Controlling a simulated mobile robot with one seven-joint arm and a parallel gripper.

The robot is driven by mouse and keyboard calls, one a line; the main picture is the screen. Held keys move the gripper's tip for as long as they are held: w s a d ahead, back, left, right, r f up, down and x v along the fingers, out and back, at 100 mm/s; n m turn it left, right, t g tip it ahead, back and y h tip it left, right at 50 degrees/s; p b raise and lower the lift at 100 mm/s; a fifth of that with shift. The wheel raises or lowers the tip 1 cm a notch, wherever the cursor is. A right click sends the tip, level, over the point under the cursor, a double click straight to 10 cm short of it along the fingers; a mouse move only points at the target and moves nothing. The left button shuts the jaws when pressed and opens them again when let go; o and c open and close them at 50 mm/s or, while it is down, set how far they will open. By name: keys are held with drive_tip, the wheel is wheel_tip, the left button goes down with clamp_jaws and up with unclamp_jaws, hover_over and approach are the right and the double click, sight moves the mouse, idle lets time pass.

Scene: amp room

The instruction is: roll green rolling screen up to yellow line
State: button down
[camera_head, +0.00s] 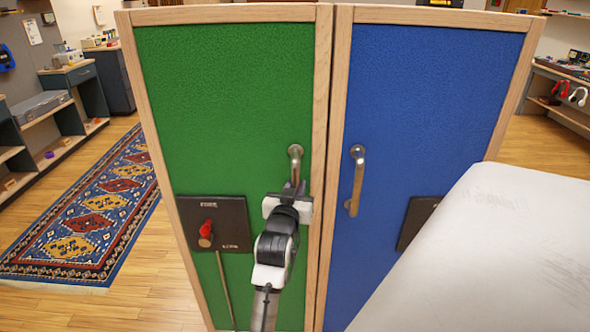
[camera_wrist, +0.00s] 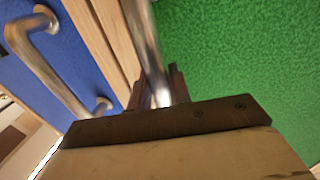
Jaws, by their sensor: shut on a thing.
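The green rolling screen (camera_head: 225,110) is a wood-framed green panel standing upright in front of me. Its metal handle (camera_head: 295,158) is near its right edge. My gripper (camera_head: 292,188) is shut on the lower part of this handle. In the wrist view the fingers (camera_wrist: 162,92) close around the handle bar (camera_wrist: 148,40), with the green panel (camera_wrist: 240,60) to the right. The fingers and wrist hide the handle's lower end. I see no yellow line in either view.
A blue panel (camera_head: 430,100) with its own handle (camera_head: 357,182) stands right beside the green one. A dark plate (camera_head: 230,238) with a red knob (camera_head: 208,228) is on the green screen. A patterned rug (camera_head: 85,220) lies on the wooden floor at left, near shelves (camera_head: 60,150).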

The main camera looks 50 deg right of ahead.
drive_tip(key=c, duration=1.3)
unclamp_jaws()
drive_tip(key=shift+s+d, duration=0.35)
drive_tip(key=shift+c, duration=0.2)
drive_tip(key=shift+w+a, duration=0.1)
drive_tip(key=shift+a, duration=0.25)
drive_tip(key=b+v, duration=0.4)
drive_tip(key=v, duration=0.9)
drive_tip(key=shift+r, duration=0.1)
